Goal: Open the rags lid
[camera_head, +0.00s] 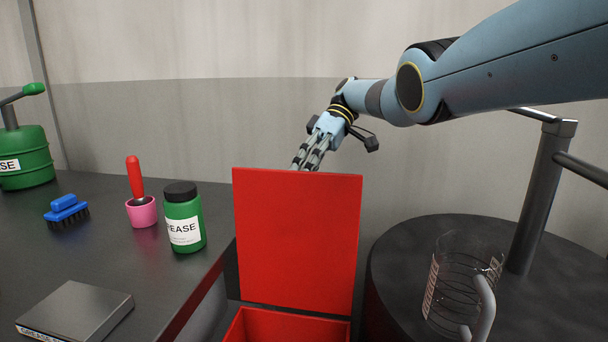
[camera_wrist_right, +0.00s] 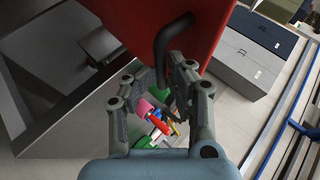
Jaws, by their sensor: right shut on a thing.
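The red rags lid (camera_head: 297,240) stands almost upright above its red bin (camera_head: 288,327) in the head view. My right gripper (camera_head: 304,163) reaches down behind the lid's top edge, and its fingertips are hidden there. In the right wrist view the lid (camera_wrist_right: 150,20) fills the top, with a black handle (camera_wrist_right: 167,44) on it. The right gripper (camera_wrist_right: 157,82) is shut on this handle, with one finger on each side. My left gripper is not in view.
A dark bench at left holds a green grease jar (camera_head: 184,218), a pink cup (camera_head: 141,211), a blue brush (camera_head: 67,212), a green can (camera_head: 24,158) and a flat grey box (camera_head: 76,313). A glass jug (camera_head: 458,284) stands on a round dark top (camera_head: 400,262) at right.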

